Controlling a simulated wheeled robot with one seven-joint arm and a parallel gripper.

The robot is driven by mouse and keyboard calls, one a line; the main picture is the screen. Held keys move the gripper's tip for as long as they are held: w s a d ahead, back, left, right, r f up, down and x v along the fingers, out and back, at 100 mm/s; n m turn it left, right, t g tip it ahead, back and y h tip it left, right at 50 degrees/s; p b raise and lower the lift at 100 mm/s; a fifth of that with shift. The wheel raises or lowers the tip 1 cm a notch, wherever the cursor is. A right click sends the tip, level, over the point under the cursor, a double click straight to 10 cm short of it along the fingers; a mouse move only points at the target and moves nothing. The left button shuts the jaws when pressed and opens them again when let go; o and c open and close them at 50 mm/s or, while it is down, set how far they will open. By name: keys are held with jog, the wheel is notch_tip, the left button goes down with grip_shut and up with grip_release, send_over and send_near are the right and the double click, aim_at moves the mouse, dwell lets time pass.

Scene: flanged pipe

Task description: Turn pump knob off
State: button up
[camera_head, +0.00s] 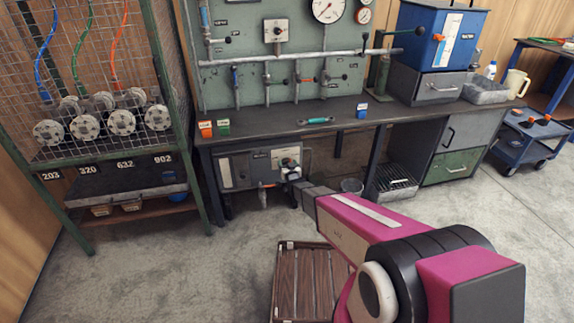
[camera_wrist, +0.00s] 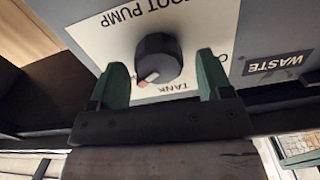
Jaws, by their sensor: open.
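The pump knob (camera_wrist: 158,57) is a dark, round knob on a pale plate (camera_wrist: 108,40) lettered "PUMP" and "TANK". In the wrist view the lettering is upside down, and the knob's light and orange mark points to the lower left. My gripper (camera_wrist: 163,72) is open, with one green finger on each side of the knob. I cannot tell whether either finger touches it. In the head view, the grey pump box (camera_head: 237,170) is under the bench, and the end of my arm reaches its right part, partly hiding the knob area.
A "WASTE" label (camera_wrist: 279,63) is right of the plate in the wrist view. The workbench top (camera_head: 270,116) overhangs the box. A slatted wooden pallet (camera_head: 300,275) lies on the floor below my arm. A wire cage rack (camera_head: 100,110) stands left.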

jog(key=shift+w+a, duration=0.1)
jog(key=shift+w, duration=0.25)
jog(key=c, duration=0.9)
